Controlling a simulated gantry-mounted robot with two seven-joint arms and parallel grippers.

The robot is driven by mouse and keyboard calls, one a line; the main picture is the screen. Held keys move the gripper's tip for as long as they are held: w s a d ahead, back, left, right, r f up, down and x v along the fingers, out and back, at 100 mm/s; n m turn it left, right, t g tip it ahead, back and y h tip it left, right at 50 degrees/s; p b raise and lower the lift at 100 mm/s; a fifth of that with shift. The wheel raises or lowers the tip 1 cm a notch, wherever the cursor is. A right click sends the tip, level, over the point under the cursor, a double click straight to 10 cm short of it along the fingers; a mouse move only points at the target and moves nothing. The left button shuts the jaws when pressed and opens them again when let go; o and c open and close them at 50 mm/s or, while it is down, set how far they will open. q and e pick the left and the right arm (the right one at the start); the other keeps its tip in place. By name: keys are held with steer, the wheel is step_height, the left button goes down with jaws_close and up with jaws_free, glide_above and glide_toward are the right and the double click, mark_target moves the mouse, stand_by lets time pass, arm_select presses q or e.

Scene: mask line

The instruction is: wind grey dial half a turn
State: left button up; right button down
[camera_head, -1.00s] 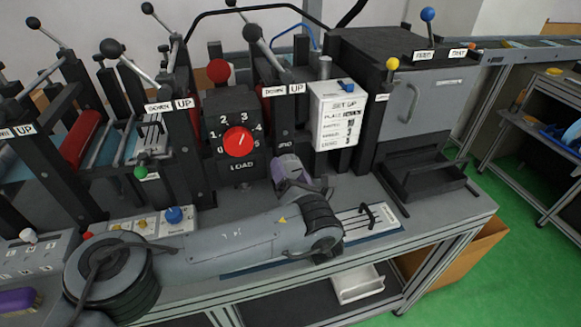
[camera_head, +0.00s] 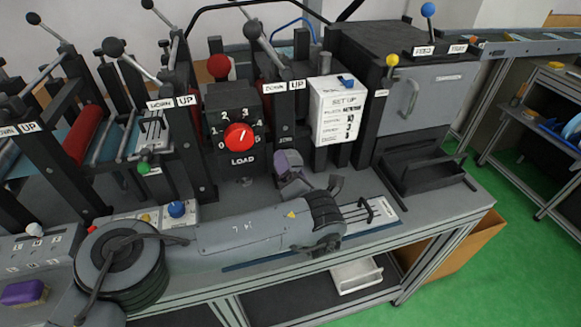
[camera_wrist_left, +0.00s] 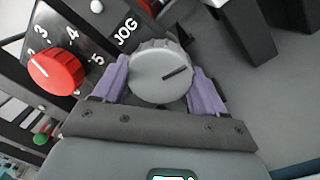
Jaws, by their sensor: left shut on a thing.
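The grey dial (camera_wrist_left: 160,72) is round and ridged, with a dark pointer line that points right and slightly up in the left wrist view. It sits on a dark panel beside the white word JOG. My left gripper (camera_wrist_left: 160,80) has its two purple fingers on opposite sides of the dial and is shut on it. In the head view my left gripper (camera_head: 289,165) is at the machine's front, just right of the LOAD panel, and it hides the dial. My right gripper is not in view.
A red LOAD dial (camera_head: 239,137) with numbers is just left of the gripper. A white SET UP card (camera_head: 338,112) hangs to the right. A blue knob (camera_head: 176,209) on a small box is near my left arm. A black tray (camera_head: 425,175) stands at the right.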

arm_select(q)
steer(key=o, duration=1)
steer(key=p+v, duration=0.2)
steer(key=v, duration=0.2)
steer(key=p+v, duration=0.3)
steer(key=v, duration=0.2)
steer(key=shift+r, duration=0.25)
steer(key=shift+s+d+f+p, duration=0.2)
steer(key=shift+s+p, duration=0.25)
steer(key=shift+s, duration=0.4)
